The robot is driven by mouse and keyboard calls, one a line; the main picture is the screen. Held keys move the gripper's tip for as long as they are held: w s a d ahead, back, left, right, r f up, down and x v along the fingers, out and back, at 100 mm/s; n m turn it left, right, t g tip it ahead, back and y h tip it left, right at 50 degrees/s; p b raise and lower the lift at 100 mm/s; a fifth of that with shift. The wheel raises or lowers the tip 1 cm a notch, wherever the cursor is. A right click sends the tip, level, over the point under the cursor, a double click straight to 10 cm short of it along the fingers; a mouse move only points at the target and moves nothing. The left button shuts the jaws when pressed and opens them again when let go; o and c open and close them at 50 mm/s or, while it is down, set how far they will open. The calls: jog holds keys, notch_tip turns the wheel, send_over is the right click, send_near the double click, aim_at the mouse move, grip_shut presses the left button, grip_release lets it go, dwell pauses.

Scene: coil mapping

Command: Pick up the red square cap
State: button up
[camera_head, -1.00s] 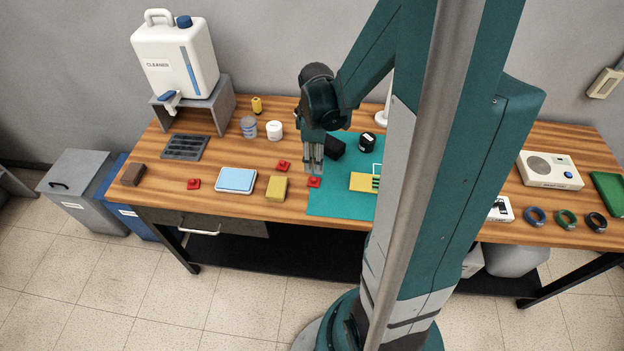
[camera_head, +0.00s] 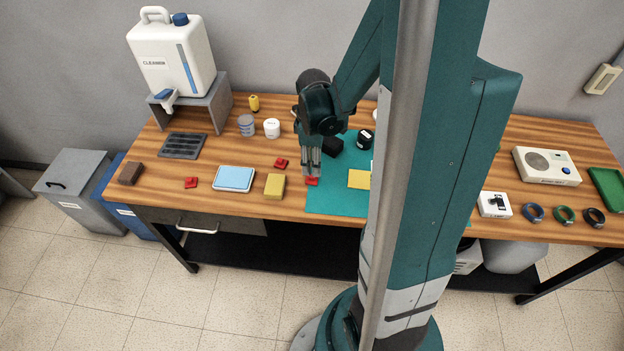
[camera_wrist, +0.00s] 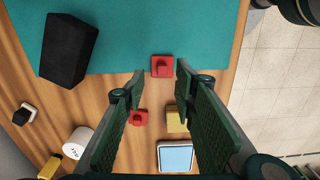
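Several small red square pieces with raised knobs show. One red square cap (camera_head: 312,182) lies at the left edge of the teal mat, and in the wrist view this cap (camera_wrist: 162,67) shows just beyond and between my fingertips. A second red cap (camera_head: 281,163) lies on bare wood to its upper left; it also shows in the wrist view (camera_wrist: 138,118). A third red piece (camera_head: 191,183) lies farther left. My gripper (camera_head: 311,173) points down just above the mat-edge cap. In the wrist view my gripper (camera_wrist: 160,76) is open, with nothing held; contact with the cap cannot be told.
A yellow block (camera_head: 275,185) and a blue-topped pad (camera_head: 234,178) lie left of the cap. A black block (camera_head: 333,147) stands close behind my gripper on the teal mat (camera_head: 335,202). A white jar (camera_head: 272,129) is farther back. My arm hides part of the table.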

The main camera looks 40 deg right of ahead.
aim_at(312, 178)
jog(key=shift+a+f+b, duration=0.15)
jog(key=shift+f, duration=1.15)
jog(key=shift+a+f+b, duration=0.1)
jog(key=shift+f+b, duration=0.05)
jog(key=shift+f, duration=1.1)
jog(key=shift+c, duration=0.7)
jog(key=c, duration=0.7)
